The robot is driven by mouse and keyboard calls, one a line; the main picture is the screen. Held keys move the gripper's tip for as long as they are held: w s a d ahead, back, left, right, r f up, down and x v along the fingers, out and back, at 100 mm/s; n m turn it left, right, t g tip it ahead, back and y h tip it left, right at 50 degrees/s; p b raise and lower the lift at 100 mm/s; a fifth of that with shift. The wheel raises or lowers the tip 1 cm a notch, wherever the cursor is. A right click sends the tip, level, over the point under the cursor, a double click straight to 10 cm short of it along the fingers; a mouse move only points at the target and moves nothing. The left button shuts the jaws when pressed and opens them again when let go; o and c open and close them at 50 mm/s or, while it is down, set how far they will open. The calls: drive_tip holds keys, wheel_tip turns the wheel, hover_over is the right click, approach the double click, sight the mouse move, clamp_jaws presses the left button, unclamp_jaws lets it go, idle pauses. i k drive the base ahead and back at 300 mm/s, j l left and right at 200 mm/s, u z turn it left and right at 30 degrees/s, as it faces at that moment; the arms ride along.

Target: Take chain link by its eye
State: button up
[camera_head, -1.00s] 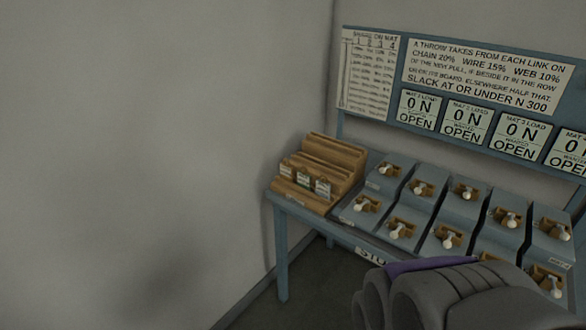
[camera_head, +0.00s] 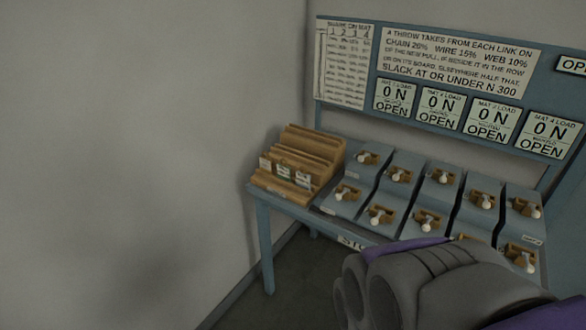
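A blue-grey table at the right carries two rows of sloped boxes (camera_head: 398,168), each with a brown fitting and a white-knobbed lever (camera_head: 398,177). A stepped wooden rack (camera_head: 312,150) stands at the table's left end, with several small tagged pieces (camera_head: 284,172) on its front. I cannot tell which piece is the chain link, and no eye can be made out at this size. The grey and purple body at the lower right is part of my own robot. My gripper's fingers do not show.
A sign board (camera_head: 460,62) stands behind the table, with several load plates (camera_head: 441,104) reading 0 N and OPEN. A bare grey wall (camera_head: 140,130) fills the left.

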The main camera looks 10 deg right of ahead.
sight(266, 165)
drive_tip(key=i+l+u, duration=0.1)
drive_tip(key=i, duration=0.35)
drive_tip(key=i+l+u, duration=0.1)
drive_tip(key=i, duration=0.4)
drive_tip(key=i+l+u, duration=0.1)
drive_tip(key=i, duration=0.35)
drive_tip(key=l, duration=0.1)
